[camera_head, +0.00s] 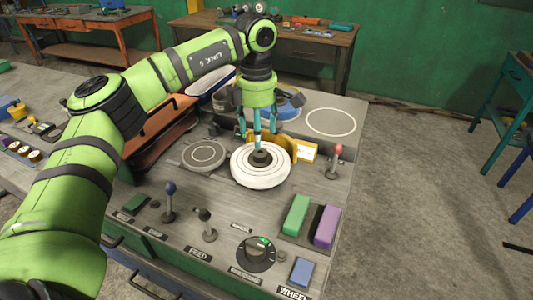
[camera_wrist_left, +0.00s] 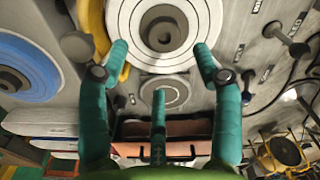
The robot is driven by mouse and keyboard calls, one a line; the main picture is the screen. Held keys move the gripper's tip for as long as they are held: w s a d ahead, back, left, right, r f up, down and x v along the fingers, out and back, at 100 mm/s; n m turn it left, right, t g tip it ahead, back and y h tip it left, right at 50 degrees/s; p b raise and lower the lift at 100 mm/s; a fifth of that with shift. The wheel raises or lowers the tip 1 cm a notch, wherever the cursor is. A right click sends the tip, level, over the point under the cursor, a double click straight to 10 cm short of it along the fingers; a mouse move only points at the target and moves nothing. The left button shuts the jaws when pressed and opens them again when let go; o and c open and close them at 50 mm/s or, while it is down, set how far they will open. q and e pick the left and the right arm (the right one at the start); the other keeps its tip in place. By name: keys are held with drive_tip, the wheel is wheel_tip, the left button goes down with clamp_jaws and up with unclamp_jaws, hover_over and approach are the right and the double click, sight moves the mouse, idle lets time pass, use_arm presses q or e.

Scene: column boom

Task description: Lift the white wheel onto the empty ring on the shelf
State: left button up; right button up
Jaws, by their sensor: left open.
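The white wheel (camera_head: 258,178) lies flat on the workbench, its dark hub facing up. A yellow curved piece (camera_head: 287,148) shows behind it. My left gripper (camera_head: 257,142) is above the wheel's hub with its fingers pointing down. In the left wrist view, the three teal fingers of my left gripper (camera_wrist_left: 160,65) are spread and hold nothing, with the white wheel (camera_wrist_left: 200,18) in front of them. The empty ring (camera_head: 331,122), a thin white outline, is on the grey surface at the back right. My right gripper is not in view.
A blue wheel (camera_head: 290,111) is partly hidden behind my gripper. A grey round pad (camera_head: 204,155) lies left of the white wheel. A red-knobbed lever (camera_head: 335,162) stands to the right. Levers, a dial (camera_head: 257,254) and coloured blocks (camera_head: 296,215) fill the front.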

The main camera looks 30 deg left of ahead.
sight(259, 152)
use_arm(q)
drive_tip(key=f, duration=0.1)
drive_tip(key=f+p, duration=0.1)
drive_tip(key=s+p, duration=0.1)
drive_tip(key=shift+s+d+f, duration=0.1)
drive_tip(key=shift+d+f, duration=0.2)
drive_tip(key=shift+f, duration=0.1)
drive_tip(key=shift+w+f+p, duration=0.25)
drive_tip(key=shift+f+p, duration=0.2)
drive_tip(key=shift+f, duration=1)
clamp_jaws()
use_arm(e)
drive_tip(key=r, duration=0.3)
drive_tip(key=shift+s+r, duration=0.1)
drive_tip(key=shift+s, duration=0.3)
